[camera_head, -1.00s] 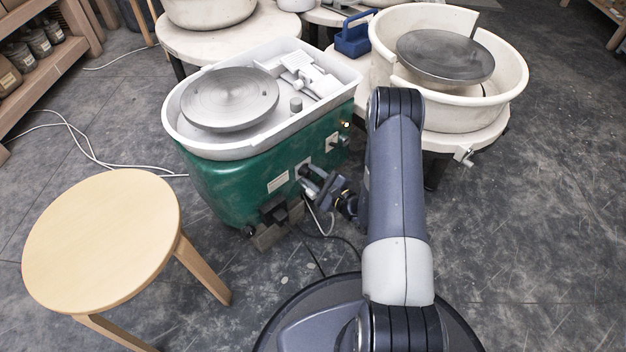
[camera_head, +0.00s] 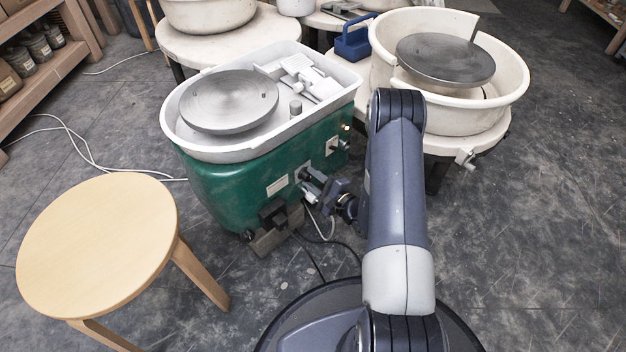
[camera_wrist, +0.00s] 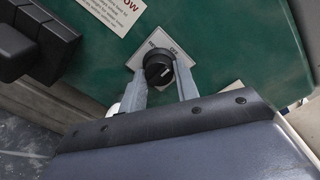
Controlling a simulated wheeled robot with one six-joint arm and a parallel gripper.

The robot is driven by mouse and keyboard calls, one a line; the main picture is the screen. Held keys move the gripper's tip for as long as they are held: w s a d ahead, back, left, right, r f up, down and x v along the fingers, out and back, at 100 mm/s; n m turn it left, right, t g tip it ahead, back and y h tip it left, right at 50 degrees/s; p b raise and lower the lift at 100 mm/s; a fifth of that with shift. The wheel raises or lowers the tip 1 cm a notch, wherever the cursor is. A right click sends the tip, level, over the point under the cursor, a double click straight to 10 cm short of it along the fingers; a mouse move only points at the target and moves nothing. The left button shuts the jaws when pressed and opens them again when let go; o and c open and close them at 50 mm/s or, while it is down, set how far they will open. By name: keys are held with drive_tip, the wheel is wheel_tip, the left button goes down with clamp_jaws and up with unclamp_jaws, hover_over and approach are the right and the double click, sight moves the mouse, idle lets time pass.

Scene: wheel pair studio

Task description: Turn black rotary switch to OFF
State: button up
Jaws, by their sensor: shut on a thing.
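The black rotary switch (camera_wrist: 158,70) sits on a pale diamond-shaped plate (camera_wrist: 152,47) on the green side of the pottery wheel. A white mark shows on the knob. My gripper (camera_wrist: 161,83) is shut on the knob, one finger on each side. In the head view, my gripper (camera_head: 309,187) is at the green housing (camera_head: 215,190) and mostly hides the switch.
A second plate with a black knob (camera_head: 332,146) is farther right on the housing. A black block (camera_head: 272,212) protrudes at lower left. A round wooden stool (camera_head: 95,240) stands left. A cream wheel (camera_head: 450,105) is right. Cables lie on the floor.

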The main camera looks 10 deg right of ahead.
drive_tip(key=o, duration=1)
drive_tip(key=shift+c, duration=0.2)
drive_tip(key=shift+s, duration=0.1)
drive_tip(key=p+v, duration=0.3)
drive_tip(key=v, duration=0.7)
drive_tip(key=shift+s+d, duration=0.2)
drive_tip(key=shift+s, duration=0.1)
